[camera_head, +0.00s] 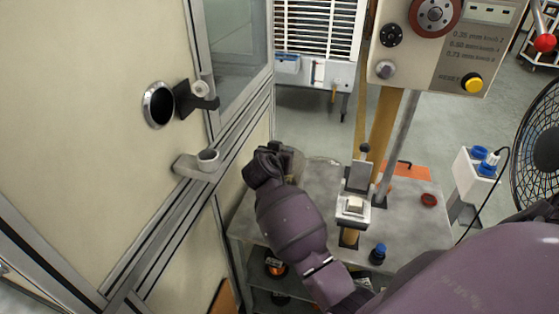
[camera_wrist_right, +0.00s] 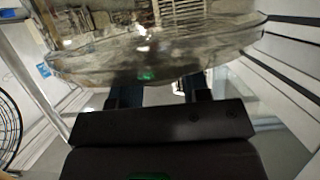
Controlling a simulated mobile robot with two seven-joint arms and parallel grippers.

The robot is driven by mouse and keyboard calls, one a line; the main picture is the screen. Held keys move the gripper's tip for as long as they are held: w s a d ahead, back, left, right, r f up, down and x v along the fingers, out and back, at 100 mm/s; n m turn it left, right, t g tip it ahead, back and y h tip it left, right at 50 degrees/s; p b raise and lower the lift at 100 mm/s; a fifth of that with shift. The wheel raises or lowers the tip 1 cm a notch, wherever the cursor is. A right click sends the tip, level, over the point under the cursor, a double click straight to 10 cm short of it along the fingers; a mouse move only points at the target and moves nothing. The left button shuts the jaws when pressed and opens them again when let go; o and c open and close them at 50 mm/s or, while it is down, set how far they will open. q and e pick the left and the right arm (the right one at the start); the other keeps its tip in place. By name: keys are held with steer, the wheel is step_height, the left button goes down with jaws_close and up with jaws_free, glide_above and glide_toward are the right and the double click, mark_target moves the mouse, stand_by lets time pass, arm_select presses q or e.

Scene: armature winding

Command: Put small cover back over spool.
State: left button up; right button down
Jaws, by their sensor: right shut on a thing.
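The small cover (camera_wrist_right: 150,52) is a clear, curved, shiny shell that fills the upper part of the right wrist view. My right gripper (camera_wrist_right: 160,92) is shut on its near edge, with the two dark fingers meeting it from below. In the head view, my right wrist hides most of the right gripper (camera_head: 289,160), which is above the left end of the grey bench; the cover is hard to make out there. A copper-coloured spool (camera_head: 275,267) sits on the shelf under the bench, below my arm. I cannot tell whether it is the task's spool. My left gripper is not in view.
The grey bench (camera_head: 405,228) carries a post with a white switch (camera_head: 354,205), a red ring (camera_head: 429,200) and a blue-capped item (camera_head: 378,253). A cream cabinet (camera_head: 95,110) with protruding handles borders the left. A fan (camera_head: 540,140) stands right.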

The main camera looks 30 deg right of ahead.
steer(key=shift+f, duration=1.1)
steer(key=shift+f+b, duration=0.35)
steer(key=shift+f, duration=0.05)
steer(key=c, duration=0.6)
jaws_free()
steer(key=shift+f, duration=0.1)
